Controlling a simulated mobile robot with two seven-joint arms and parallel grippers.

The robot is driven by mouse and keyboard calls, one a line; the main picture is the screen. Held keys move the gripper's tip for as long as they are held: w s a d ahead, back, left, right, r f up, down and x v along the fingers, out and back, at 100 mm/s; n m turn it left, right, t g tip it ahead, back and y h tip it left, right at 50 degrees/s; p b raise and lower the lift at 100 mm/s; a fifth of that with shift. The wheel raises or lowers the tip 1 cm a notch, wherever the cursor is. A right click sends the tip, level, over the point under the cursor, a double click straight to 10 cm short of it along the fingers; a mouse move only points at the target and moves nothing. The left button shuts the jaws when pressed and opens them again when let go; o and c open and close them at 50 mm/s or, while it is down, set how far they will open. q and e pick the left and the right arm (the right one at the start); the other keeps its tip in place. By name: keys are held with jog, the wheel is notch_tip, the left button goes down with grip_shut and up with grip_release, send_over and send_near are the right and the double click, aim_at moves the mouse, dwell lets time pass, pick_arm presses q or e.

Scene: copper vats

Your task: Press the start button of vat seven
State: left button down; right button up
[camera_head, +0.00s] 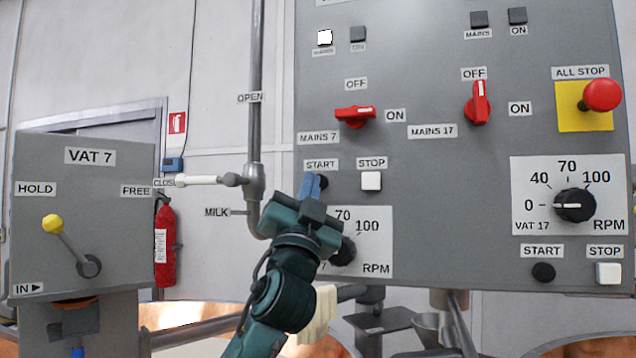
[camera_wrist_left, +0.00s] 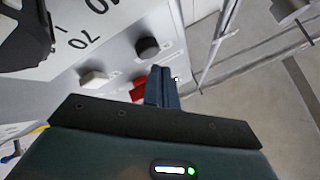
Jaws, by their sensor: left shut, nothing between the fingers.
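The black start button of vat seven (camera_head: 323,182) sits under a START label on the grey panel, partly covered by my left gripper (camera_head: 311,184). The fingers are shut and empty, their tips overlapping the button's left side; whether they touch it I cannot tell. In the left wrist view the black button (camera_wrist_left: 148,47) shows clearly, just beyond the shut fingertips (camera_wrist_left: 160,72). The white stop button (camera_head: 371,181) is to its right. The red MAINS 7 switch (camera_head: 355,115) above lies level, towards ON. A white lamp (camera_head: 324,38) is lit. My right gripper is not in view.
The vat seven RPM knob (camera_head: 343,250) is partly behind my gripper. The MAINS 17 switch (camera_head: 479,103), an all-stop button (camera_head: 602,95) and the vat 17 start button (camera_head: 543,272) are farther right. A pipe with a white valve handle (camera_head: 195,181) stands left.

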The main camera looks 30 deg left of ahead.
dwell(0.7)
pick_arm(q)
jog(key=shift+w+a, duration=0.1)
jog(key=shift+w, duration=0.35)
jog(key=shift+w+a, duration=0.15)
jog(key=shift+w, duration=0.3)
dwell(0.6)
jog(key=shift+s, duration=0.1)
jog(key=shift+s+d, duration=0.2)
jog(key=shift+s, duration=0.55)
jog(key=s, duration=0.2)
jog(key=s+d, duration=0.1)
jog(key=s, duration=0.2)
jog(key=shift+d, duration=0.1)
dwell(1.0)
